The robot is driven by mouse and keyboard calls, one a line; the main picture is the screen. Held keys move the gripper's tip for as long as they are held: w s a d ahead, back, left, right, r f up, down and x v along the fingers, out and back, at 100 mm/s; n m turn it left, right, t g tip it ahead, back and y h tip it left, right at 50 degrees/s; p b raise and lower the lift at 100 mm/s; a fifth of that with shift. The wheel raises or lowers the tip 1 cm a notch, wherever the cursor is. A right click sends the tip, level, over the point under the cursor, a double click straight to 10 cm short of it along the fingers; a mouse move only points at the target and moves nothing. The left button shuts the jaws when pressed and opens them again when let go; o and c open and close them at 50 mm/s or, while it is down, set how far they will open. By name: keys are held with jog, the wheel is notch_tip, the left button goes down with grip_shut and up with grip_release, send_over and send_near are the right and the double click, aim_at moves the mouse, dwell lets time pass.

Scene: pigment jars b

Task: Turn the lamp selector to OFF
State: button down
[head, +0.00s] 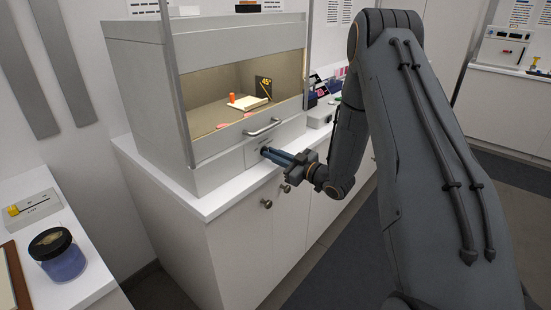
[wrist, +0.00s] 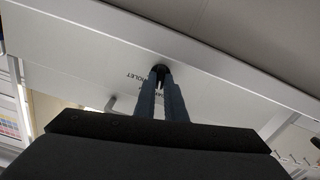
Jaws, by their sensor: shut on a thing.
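The lamp selector, a small dark knob (wrist: 160,69), sits on the pale front panel (wrist: 205,88) of the cabinet. In the wrist view a label reading VIOLET stands upside down beside it, and other lettering is partly covered by the fingers. My gripper (head: 268,152) reaches the panel below the cabinet opening in the head view. Its two blue-grey fingers are shut on the knob, and their tips (wrist: 161,78) show around it in the wrist view. The knob's pointer direction cannot be made out, and the fingers hide most of it.
A bar handle (head: 262,127) is just above my gripper on the cabinet (head: 140,90). Inside are an orange-topped item (head: 232,97), a cream pad (head: 247,103) and a dark patterned card (head: 263,87). A jar (head: 62,262) stands on the left counter. Cupboard knobs (head: 266,204) are below.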

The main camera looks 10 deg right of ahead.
jog(key=n+b, duration=0.2)
jog(key=n, duration=0.2)
jog(key=shift+w+n+b, duration=0.1)
jog(key=shift+n+b, duration=0.2)
jog(key=shift+b, duration=0.1)
jog(key=n+b, duration=0.3)
jog(key=n, duration=0.1)
jog(key=shift+n, duration=0.3)
jog(key=c, duration=1.9)
grip_release()
jog(key=shift+o, duration=0.4)
jog(key=b+v, duration=0.2)
jog(key=v, duration=0.5)
jog(key=shift+s+d, duration=0.2)
jog(key=shift+s, duration=0.15)
